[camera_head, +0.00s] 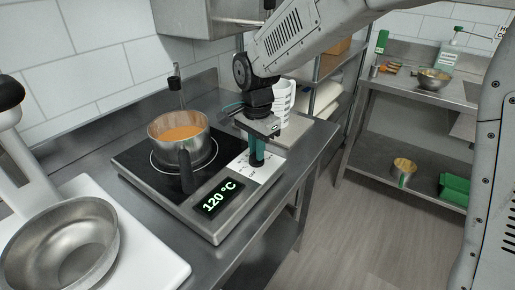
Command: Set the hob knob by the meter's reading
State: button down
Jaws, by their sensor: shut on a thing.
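The hob (150,183) is a black plate in a steel body on the steel counter. Its meter (219,198) is a dark display at the front that reads 120 °C in pale green digits. A white printed panel (268,173) lies to its right; the print is too small to read. My gripper (257,160) points down over this panel, its teal fingers shut on the dark hob knob (256,168). The fingers hide most of the knob, and I cannot tell its setting. A steel pot (157,133) with orange liquid (180,133) stands on the hob plate, its dark handle toward the front.
A dark probe (175,84) rises behind the pot. A white cup-like container (284,98) stands behind my gripper.

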jog(key=shift+s+f+m, duration=0.15)
jog(key=shift+s+m, duration=0.05)
jog(key=shift+m, duration=1)
jog(key=c, duration=1.5)
grip_release()
jog(key=shift+o, duration=0.2)
jog(key=shift+w, duration=0.1)
jog(key=shift+r, duration=0.35)
notch_tip(320, 180, up, 7)
jog(key=shift+r, duration=0.15)
